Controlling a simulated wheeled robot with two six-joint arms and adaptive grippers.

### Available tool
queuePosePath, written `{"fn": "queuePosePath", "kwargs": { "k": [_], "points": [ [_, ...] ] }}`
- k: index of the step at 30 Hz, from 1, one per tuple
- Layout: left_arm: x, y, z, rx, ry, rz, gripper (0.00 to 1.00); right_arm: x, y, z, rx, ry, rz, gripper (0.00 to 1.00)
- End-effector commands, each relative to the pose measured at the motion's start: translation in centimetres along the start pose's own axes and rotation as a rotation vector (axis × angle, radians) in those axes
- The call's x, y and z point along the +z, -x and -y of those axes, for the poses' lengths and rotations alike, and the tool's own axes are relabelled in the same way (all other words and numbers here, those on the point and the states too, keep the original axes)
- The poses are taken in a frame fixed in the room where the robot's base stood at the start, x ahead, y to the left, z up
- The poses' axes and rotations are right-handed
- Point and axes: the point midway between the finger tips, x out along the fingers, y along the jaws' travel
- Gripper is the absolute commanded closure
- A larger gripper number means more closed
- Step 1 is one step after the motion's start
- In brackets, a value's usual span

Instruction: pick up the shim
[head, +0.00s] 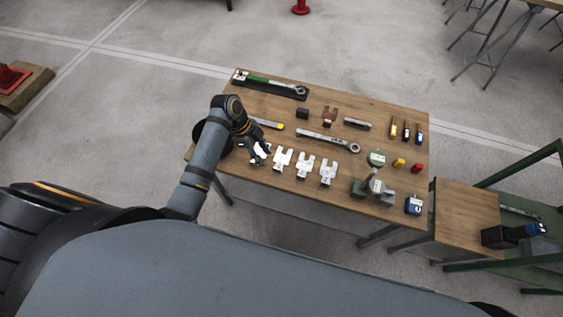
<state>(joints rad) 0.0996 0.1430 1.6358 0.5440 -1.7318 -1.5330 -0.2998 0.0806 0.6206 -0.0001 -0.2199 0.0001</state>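Several pale metal slotted plates, which look like shims, lie in a row along the near side of the wooden table (375,105). Three show clearly: one at the left (282,159), one in the middle (305,166) and one at the right (327,172). A further pale piece (257,158) at the row's left end is partly hidden by my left gripper (263,150). That gripper is low over or at this piece; its fingers are too small and dark to tell whether they are open or touching it. My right gripper is out of view.
A torque wrench (328,141) lies behind the row, and another in a dark case (270,85) at the back. A grey-green device (372,188) and a blue padlock-like item (413,205) stand at the right. A lower wooden surface (465,213) adjoins there.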

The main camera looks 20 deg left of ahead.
Motion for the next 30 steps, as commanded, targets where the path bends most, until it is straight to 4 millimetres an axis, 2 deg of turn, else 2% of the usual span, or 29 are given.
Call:
{"fn": "queuePosePath", "kwargs": {
  "k": [3, 6, 14, 21, 30],
  "points": [
    [-0.1, -2.3, -0.1, 0.004, 0.003, -0.002, 0.66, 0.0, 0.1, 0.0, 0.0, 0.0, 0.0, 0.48],
    [-0.1, -3.7, 0.0, 0.002, 0.002, -0.001, 0.66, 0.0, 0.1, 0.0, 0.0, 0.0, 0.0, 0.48],
    [-0.2, -5.0, 0.2, 0.001, 0.004, 0.0, 0.66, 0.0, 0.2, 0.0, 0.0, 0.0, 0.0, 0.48],
    [-0.4, -8.9, 0.7, 0.002, 0.003, 0.001, 0.66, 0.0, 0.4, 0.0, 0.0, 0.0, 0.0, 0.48],
    [-0.3, -9.5, 0.7, 0.0, 0.003, 0.002, 0.67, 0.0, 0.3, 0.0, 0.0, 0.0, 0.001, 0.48]
  ]
}}
